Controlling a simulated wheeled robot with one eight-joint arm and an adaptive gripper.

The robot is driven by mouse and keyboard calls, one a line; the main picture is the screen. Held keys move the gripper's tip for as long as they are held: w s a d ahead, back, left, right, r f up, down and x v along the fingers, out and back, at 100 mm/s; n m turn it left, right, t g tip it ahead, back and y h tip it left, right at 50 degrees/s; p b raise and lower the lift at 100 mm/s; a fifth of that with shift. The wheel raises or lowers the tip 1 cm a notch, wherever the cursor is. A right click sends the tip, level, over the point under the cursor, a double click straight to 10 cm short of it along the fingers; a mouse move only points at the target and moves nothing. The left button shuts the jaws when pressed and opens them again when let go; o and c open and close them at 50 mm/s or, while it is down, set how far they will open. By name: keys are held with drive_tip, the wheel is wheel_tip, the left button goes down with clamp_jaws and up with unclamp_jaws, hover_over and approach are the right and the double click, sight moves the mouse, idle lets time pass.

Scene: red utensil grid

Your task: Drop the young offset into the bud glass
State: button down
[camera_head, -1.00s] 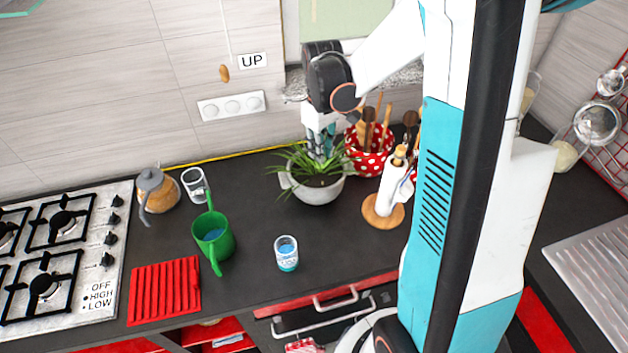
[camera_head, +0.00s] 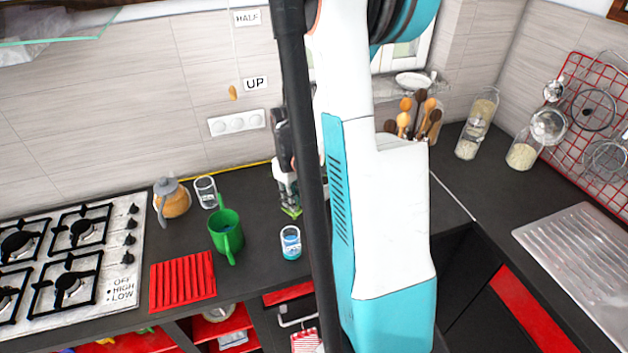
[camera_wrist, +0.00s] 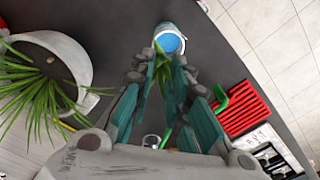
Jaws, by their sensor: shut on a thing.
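My gripper (camera_wrist: 161,72) is shut on the young offset (camera_wrist: 161,57), a small tuft of green leaves between the fingertips in the wrist view. In the head view my gripper (camera_head: 290,208) points down, with the green offset (camera_head: 292,212) at its tip. A clear glass with blue liquid (camera_head: 291,243), which I take as the bud glass, stands upright on the dark counter, just in front of the gripper. In the wrist view this glass (camera_wrist: 169,40) is just beyond the fingertips. The offset's leaves overlap its near rim there; I cannot tell whether they touch.
The grey pot with the spiky parent plant (camera_wrist: 82,62) is close by at left in the wrist view, hidden by my arm in the head view. A green watering can (camera_head: 226,233), a second glass (camera_head: 205,192), a jar (camera_head: 173,200) and a red rack (camera_head: 182,280) are left.

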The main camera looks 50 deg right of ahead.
drive_tip(key=shift+f+b, duration=1.25)
drive_tip(key=shift+f, duration=1.05)
drive_tip(key=c, duration=1.5)
unclamp_jaws()
drive_tip(key=shift+o, duration=0.2)
drive_tip(key=shift+r, duration=0.1)
wheel_tip(320, 180, up, 12)
drive_tip(key=shift+f, duration=0.1)
